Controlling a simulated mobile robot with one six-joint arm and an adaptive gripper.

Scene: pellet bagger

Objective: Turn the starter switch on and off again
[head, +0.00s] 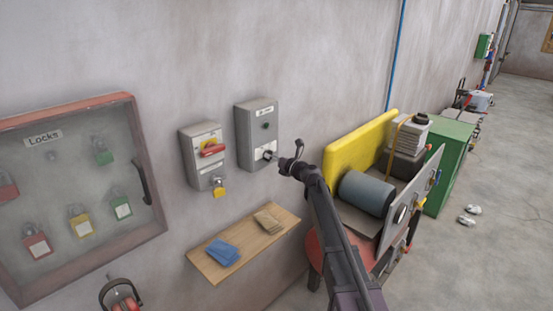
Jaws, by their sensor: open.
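A grey starter box (257,125) is fixed to the wall, with a white label and a dark round indicator on its upper front. Its rotary switch (268,155) sits low on the front and is partly hidden by my gripper. My gripper (281,157) is at the lower right of the box, close in front of the switch. Its jaws are open, and I cannot tell whether they touch the knob. The switch's exact position is too small to read.
Left of the starter box is an isolator (204,146) with a red handle and a hanging yellow padlock (219,188). A wooden shelf (205,265) juts out below. A glazed lock cabinet (142,130) hangs at the left. Machinery and a green cabinet (455,150) stand at the right.

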